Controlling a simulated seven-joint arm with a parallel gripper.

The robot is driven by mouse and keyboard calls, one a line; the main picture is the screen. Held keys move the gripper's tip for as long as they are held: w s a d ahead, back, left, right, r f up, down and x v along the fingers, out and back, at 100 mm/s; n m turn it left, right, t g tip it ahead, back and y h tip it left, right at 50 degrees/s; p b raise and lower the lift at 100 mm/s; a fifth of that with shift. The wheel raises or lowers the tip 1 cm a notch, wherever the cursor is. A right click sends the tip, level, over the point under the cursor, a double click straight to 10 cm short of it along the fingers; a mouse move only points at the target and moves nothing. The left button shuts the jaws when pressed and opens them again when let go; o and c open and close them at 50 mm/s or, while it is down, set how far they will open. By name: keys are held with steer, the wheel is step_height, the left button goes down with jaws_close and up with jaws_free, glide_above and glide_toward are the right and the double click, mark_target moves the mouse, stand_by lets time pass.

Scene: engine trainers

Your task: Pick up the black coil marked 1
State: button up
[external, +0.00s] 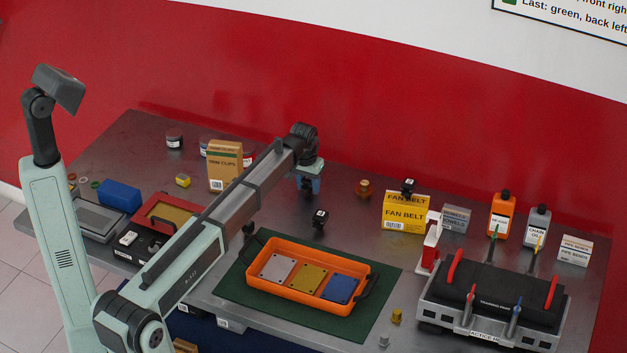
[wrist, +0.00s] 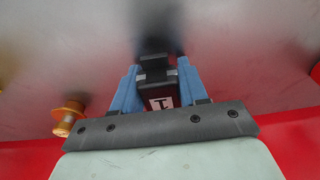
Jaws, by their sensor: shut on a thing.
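My gripper (external: 308,186) is over the back middle of the metal table, pointing down. In the wrist view, its two blue fingers (wrist: 157,78) are shut on a black coil (wrist: 153,88) between them. The coil has a white label marked 1, which faces the camera. In the external view the fingers mostly hide this coil. I cannot tell whether it is clear of the table. Another black coil (external: 320,218) stands on the table just in front of my gripper. A further black coil (external: 407,187) shows by the yellow fan belt boxes.
A copper-coloured spool (external: 363,188) stands right of my gripper and also shows in the wrist view (wrist: 68,117). An orange tray (external: 262,291) with coloured plates lies on a green mat (external: 383,267) in front. A trim clips box (external: 223,170) stands left. The engine trainer (external: 490,300) is front right.

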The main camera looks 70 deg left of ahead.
steer(key=c, duration=0.4)
steer(key=shift+r, duration=0.1)
